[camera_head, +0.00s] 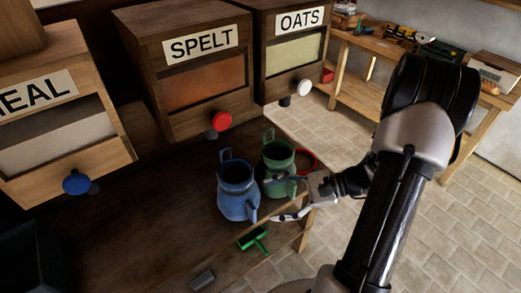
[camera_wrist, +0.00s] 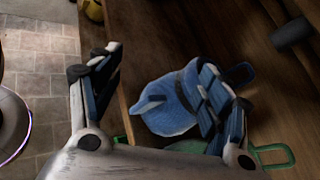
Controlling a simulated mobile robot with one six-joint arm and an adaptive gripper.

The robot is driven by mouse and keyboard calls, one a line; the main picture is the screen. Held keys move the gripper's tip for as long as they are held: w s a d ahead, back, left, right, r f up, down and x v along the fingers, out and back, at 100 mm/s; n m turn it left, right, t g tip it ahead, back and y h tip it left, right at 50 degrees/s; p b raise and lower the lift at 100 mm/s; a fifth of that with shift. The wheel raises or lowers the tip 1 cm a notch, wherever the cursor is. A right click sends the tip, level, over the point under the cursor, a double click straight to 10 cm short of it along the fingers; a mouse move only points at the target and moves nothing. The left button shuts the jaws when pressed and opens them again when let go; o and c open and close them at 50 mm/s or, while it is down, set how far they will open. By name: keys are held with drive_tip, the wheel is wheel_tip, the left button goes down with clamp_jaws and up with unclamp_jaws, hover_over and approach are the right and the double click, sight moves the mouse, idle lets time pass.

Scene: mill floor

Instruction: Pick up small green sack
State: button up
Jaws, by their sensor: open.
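A green sack (camera_head: 277,154), jug-like with a raised loop handle, stands near the right edge of the dark wooden bench (camera_head: 150,222). My gripper (camera_head: 278,199) is open and empty, coming in from the right. One finger crosses in front of the green sack's lower part; I cannot tell whether it touches. In the wrist view, my gripper (camera_wrist: 160,60) has its fingers spread, with the right one in front of a blue sack (camera_wrist: 172,105). The green sack (camera_wrist: 274,158) shows only partly at the bottom, mostly hidden behind my gripper.
The blue sack (camera_head: 236,190) stands close left of the green one. A red loop (camera_head: 307,160) shows behind the green sack. A green scoop-like item (camera_head: 252,238) lies in front, near the bench edge. SPELT (camera_head: 203,85) and OATS (camera_head: 297,55) bins stand behind. Tiled floor lies right.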

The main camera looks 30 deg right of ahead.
drive_tip(key=s+d+f+m+t+h+p, duration=0.2)
drive_tip(key=d+f+m+t+h, duration=0.2)
drive_tip(key=d+f+m+t, duration=0.45)
drive_tip(key=m+t+h+p, duration=0.2)
drive_tip(key=m+h, duration=0.5)
drive_tip(key=m, duration=0.1)
approach(296, 187)
drive_tip(key=shift+n, duration=0.25)
drive_tip(key=shift+w+a+f+b, duration=0.15)
drive_tip(key=shift+w+b, duration=0.2)
drive_tip(key=shift+w, duration=1.8)
drive_tip(key=shift+w+a+f+b, duration=0.1)
drive_tip(key=shift+w+b, duration=0.2)
drive_tip(key=shift+w, duration=1.85)
drive_tip(key=shift+w+a+f+b, duration=0.15)
drive_tip(key=shift+w+b, duration=0.2)
drive_tip(key=shift+w, duration=1.8)
drive_tip(key=shift+r, duration=0.15)
clamp_jaws()
